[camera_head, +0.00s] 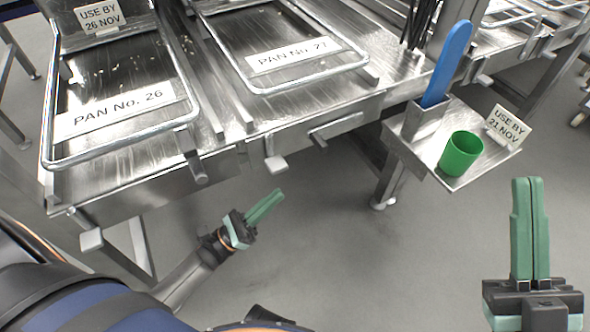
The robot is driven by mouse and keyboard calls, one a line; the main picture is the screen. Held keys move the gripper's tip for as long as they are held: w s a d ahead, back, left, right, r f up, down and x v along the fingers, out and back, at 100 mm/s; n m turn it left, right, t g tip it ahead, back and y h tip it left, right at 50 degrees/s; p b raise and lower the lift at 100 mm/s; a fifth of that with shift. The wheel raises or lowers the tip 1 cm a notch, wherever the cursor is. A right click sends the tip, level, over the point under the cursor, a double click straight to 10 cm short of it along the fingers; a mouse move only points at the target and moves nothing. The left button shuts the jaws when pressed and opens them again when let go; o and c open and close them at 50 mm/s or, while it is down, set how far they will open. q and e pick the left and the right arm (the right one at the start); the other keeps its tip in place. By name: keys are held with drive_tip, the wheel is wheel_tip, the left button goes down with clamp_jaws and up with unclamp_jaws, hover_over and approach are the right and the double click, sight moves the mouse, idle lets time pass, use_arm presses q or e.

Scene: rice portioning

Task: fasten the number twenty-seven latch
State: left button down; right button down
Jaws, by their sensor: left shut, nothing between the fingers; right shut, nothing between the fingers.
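The pan labelled "PAN No. 27" (252,88) sits in the steel counter at top centre. On the counter front below it are a small pale tab (275,163) and a flat metal bar (336,125) lying along the edge; I cannot tell which is the latch or whether it is fastened. My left gripper (277,196), with green fingers, is shut and empty, just below the tab in the picture and apparently apart from it. My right gripper (529,183) is shut and empty at the right, below the side shelf in the picture and away from the latch parts.
A side shelf (413,158) holds a green cup (461,153), a blue-handled tool (447,62) in a holder and a date card (507,127). Grey floor is clear centrally.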

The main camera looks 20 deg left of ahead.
use_arm(q)
drive_tip(key=w+d+r+m+p, duration=0.1)
drive_tip(key=w+d+r, duration=0.4)
drive_tip(key=w+r, duration=0.2)
drive_tip(key=shift+r+m+h, duration=0.4)
drive_tip(key=shift+r, duration=0.6)
use_arm(e)
drive_tip(key=shift+s+r+n+y, duration=0.15)
drive_tip(key=shift+r+y, duration=0.1)
drive_tip(key=shift+r, duration=0.25)
drive_tip(key=shift+s+r+n+y, duration=0.15)
drive_tip(key=shift+r+y, duration=0.1)
drive_tip(key=shift+r, duration=0.25)
